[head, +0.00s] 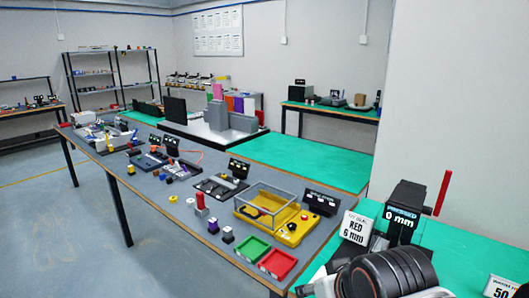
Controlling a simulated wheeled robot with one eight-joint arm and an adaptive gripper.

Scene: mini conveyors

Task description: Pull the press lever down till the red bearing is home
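The press is a black upright unit (405,202) on the green bench at the right. Its front display reads "PRESSED 0 mm". The press lever (443,192) is a red bar standing up, slightly tilted, at the right of the press. A white card (355,227) left of the press reads "RED 6 mm" on its lower lines. The red bearing cannot be made out; the lower part of the press is hidden behind my black ribbed arm link at the bottom. My gripper's fingers do not show.
A second white card (502,288) showing "50" stands at the lower right corner. Green bench surface (455,250) is bare right of the press. To the left, a long grey table holds a yellow box (290,235), a green tray (252,250) and a red tray (277,264).

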